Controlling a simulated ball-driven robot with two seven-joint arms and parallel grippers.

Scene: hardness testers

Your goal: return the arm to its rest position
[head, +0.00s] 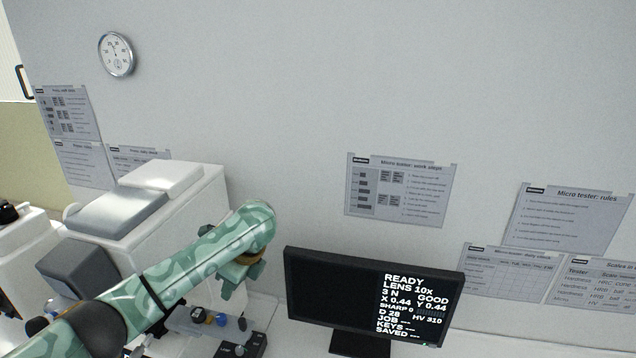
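My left arm, in a green camouflage pattern, reaches in from the lower left of the head view and bends down at its far end. My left gripper (230,284) is partly hidden below that bend, near the white tester's right side. Its fingertips are too small and covered to tell whether they are open or shut, or whether they touch anything. My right arm and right gripper are not in view.
A white tester (192,205) stands close behind my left arm. A black monitor (330,295) reading READY stands to the right. A knobbed panel (190,322) and a small black box (240,345) lie below the gripper. Posters and a round gauge (116,54) hang on the wall.

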